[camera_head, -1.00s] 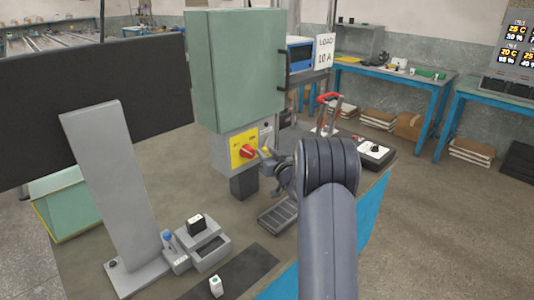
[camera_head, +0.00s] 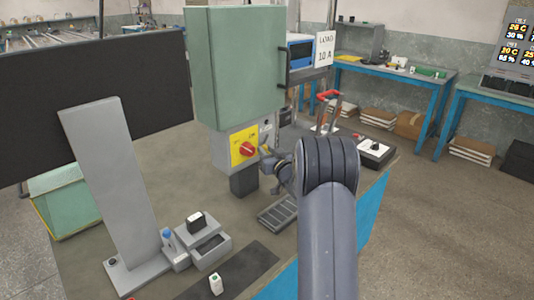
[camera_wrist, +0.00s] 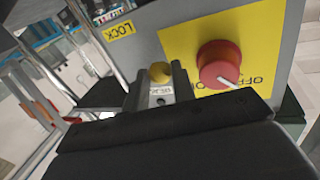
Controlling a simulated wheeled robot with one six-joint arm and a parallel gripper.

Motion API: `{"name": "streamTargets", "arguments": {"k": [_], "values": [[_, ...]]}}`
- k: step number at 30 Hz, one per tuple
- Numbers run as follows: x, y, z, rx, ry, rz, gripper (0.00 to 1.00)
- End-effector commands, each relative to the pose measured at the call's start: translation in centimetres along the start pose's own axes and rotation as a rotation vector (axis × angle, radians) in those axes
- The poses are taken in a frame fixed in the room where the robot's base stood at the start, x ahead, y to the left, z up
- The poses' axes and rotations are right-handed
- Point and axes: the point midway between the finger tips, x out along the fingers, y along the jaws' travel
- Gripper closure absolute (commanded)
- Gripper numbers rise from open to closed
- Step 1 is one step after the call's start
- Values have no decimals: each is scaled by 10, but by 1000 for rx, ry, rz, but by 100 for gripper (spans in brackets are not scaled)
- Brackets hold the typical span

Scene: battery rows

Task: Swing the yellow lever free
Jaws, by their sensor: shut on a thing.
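The yellow lever (camera_wrist: 160,72) shows as a round yellow knob on a grey bracket, on the face of the grey switch box (camera_head: 222,155). It also shows as a small yellow tip in the head view (camera_head: 266,150). My gripper (camera_wrist: 160,92) is at the lever, shut on it; the dark gripper body fills the lower part of the wrist view and hides the fingers' contact. Beside the lever, a red rotary knob (camera_wrist: 219,64) sits on a yellow plate (camera_wrist: 265,40), its white mark pointing toward the lower right in the wrist view.
A tall green cabinet (camera_head: 235,65) stands above the switch box. A black panel (camera_head: 90,100) on a grey post is at left. A grey charger (camera_head: 208,245), a slotted grey tray (camera_head: 278,213) and a small white battery (camera_head: 216,284) lie on the bench.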

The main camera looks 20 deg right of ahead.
Motion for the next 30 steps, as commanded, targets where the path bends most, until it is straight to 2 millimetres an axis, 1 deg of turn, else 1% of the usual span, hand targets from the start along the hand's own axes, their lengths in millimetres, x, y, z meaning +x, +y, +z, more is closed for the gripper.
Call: {"name": "streamTargets", "arguments": {"k": [1, 5, 11, 20, 30], "values": [[0, 1, 5, -14, 5, 0, 98], [0, 3, 11, -66, 22, -2, 98], [1, 8, 20, -190, 63, -5, 98], [4, 18, 30, -422, 140, -13, 98], [9, 34, 38, -719, 236, -22, 98]]}}
